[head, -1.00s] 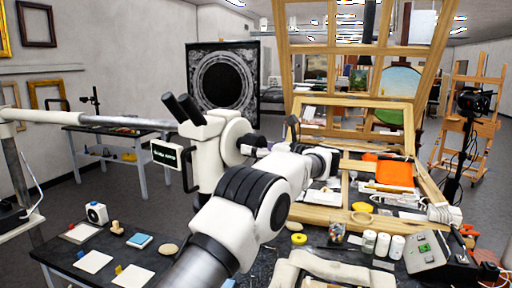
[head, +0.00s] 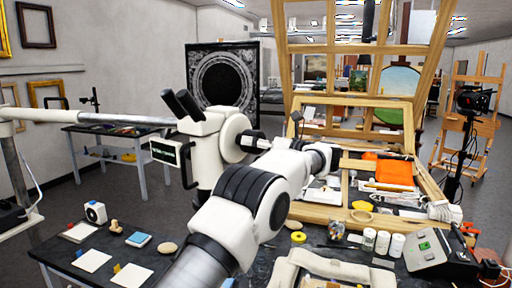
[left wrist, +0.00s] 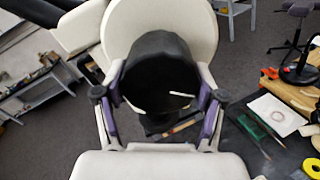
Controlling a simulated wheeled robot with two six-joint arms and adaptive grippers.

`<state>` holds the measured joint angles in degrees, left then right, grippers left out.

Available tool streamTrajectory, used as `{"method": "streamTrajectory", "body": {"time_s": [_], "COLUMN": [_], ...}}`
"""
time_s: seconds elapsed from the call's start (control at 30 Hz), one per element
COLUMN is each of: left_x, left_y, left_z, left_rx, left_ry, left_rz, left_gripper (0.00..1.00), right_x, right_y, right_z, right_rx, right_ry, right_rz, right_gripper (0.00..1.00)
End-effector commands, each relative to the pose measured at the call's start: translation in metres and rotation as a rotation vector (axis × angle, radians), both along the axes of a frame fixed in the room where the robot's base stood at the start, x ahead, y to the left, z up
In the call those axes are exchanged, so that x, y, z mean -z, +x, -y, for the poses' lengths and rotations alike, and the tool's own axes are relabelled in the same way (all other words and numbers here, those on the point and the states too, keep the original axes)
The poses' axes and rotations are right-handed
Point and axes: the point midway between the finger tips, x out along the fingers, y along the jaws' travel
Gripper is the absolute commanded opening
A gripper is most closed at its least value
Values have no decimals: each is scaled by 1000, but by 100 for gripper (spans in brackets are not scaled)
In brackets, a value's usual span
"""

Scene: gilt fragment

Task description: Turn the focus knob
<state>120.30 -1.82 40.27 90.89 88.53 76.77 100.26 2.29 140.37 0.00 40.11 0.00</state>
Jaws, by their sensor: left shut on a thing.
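The focus knob is a dark ribbed cylinder with a short white mark (left wrist: 158,70) in the left wrist view. It sits on a round white housing on the side of the white microscope (head: 208,150), which has black eyepieces and stands at left of centre in the head view. My left gripper (left wrist: 160,80) is shut on the knob, with one purple-lined finger on each side of it. In the head view the left gripper (head: 256,143) is small and partly hidden by its own wrist. My right gripper is not in view.
The dark bench (head: 175,262) below holds white cards, a blue block and a pebble. A wooden frame (head: 345,218), an orange cloth (head: 394,172), white jars (head: 383,243) and a control box (head: 440,250) lie to the right. A small screen (head: 168,153) hangs beside the microscope.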

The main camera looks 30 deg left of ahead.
Motion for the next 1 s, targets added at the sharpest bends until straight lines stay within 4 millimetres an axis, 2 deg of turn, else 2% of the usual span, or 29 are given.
{"method": "streamTrajectory", "body": {"time_s": [0.4, 0.87, 0.9, 0.97, 1.0], "left_x": [-2, -3, -3, -3, -2], "left_y": [0, 0, 0, 0, 0], "left_z": [0, 0, 0, 0, 0], "left_rx": [1, 2, 2, 2, 2], "left_ry": [9, 11, 11, 11, 11], "left_rz": [-199, -222, -222, -222, -222], "left_gripper": [35, 35, 73, 95, 95], "right_x": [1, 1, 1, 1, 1], "right_y": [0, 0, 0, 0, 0], "right_z": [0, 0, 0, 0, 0], "right_rx": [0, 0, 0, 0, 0], "right_ry": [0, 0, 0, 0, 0], "right_rz": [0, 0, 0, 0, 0], "right_gripper": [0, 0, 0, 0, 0]}}
